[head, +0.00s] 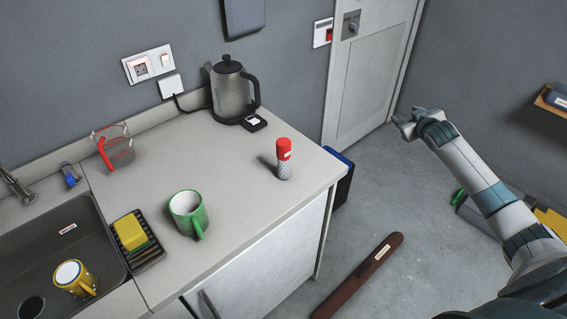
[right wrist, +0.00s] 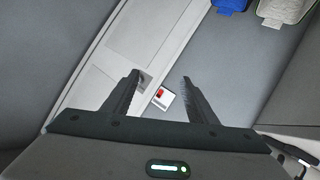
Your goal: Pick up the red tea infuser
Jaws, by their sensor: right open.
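The red tea infuser (head: 284,159) stands upright on the counter near its right end, with a red top and a pale speckled lower part. My right gripper (head: 397,124) is to the right of the counter, in front of the door, well apart from the infuser. In the right wrist view my right gripper (right wrist: 160,84) has its two fingers spread, with nothing between them. The infuser does not show in the right wrist view. My left gripper is not in view.
A green mug (head: 188,214) stands left of the infuser, and a kettle (head: 231,91) stands behind it. A glass with red parts (head: 115,150), a yellow sponge (head: 130,232) and a sink (head: 45,245) are farther left. The counter around the infuser is clear. A brown plank (head: 360,275) lies on the floor.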

